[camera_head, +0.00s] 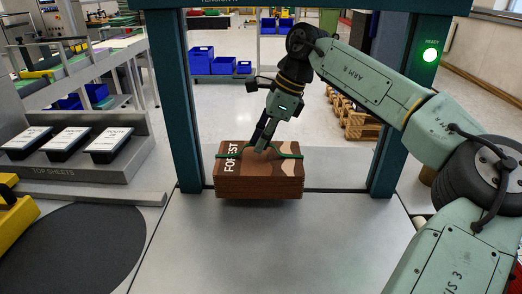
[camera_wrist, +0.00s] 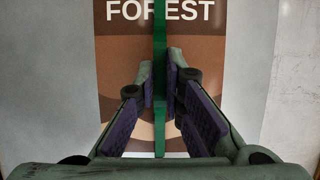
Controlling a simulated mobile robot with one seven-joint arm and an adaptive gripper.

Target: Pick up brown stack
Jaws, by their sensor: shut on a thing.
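The brown stack (camera_head: 250,186) is a brown block of sheets with "FOREST" in white on its top sheet and a green strap around it. It is on or just above the grey table under the teal frame; a dark shadow shows below its front edge. My gripper (camera_head: 262,148) comes down from above onto the strap. In the wrist view my gripper (camera_wrist: 160,90) has its purple-padded fingers closed on the green strap (camera_wrist: 159,135), with the brown top sheet (camera_wrist: 215,55) behind. The stack's underside is hidden.
The teal frame's posts (camera_head: 178,100) stand left and right of the stack. A holder marked "TOP SHEETS" (camera_head: 75,170) and a dark round plate (camera_head: 75,250) are at left. The front table surface (camera_head: 270,250) is clear.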

